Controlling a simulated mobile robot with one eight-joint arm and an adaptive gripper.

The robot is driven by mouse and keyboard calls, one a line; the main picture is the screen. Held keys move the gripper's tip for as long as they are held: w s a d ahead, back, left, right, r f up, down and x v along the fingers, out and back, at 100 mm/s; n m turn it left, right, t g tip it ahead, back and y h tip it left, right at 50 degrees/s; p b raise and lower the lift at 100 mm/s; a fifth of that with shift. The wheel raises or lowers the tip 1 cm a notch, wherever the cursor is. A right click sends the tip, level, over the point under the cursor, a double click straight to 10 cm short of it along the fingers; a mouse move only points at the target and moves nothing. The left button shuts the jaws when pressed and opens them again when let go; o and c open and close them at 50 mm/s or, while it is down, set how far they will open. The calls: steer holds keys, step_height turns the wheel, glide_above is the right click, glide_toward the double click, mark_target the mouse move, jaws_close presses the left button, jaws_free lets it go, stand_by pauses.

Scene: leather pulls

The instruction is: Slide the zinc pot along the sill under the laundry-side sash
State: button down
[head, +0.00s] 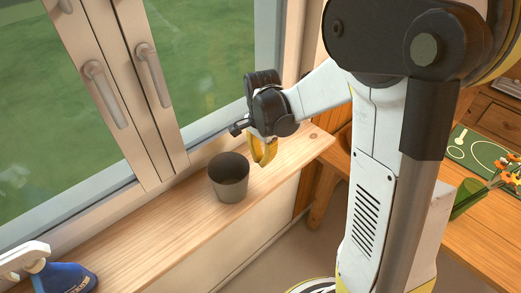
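The zinc pot (229,182) is a plain dark grey, open-topped pot standing upright on the wooden sill (175,235), close to the window. It looks empty as far as I can see inside. The sash window (200,50) behind it has two upright frame members meeting to the left of the pot, each with a lever handle (105,92). My gripper (264,152), with yellow fingers, hangs over the sill just right of and behind the pot, apart from it in the picture. I see nothing held in the fingers, but their opening is unclear from this angle.
At the right, a wooden table carries a green board (478,150) and orange flowers (508,170) in a green pot.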

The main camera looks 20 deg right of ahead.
step_height(320, 180, down, 2)
steer(key=shift+f, duration=0.15)
steer(key=a, duration=0.1)
steer(key=s+a, duration=0.1)
steer(key=a, duration=0.1)
steer(key=shift+a+b, duration=0.1)
steer(key=shift+b, duration=0.25)
steer(key=shift+s+a, duration=0.1)
steer(key=shift+a, duration=0.2)
steer(key=s+a, duration=0.3)
steer(key=a, duration=0.5)
steer(key=s+a+b, duration=0.1)
steer(key=s+a, duration=0.2)
steer(key=a, duration=0.6)
steer(key=s+a, duration=0.3)
steer(key=a, duration=0.5)
steer(key=shift+a, duration=0.4)
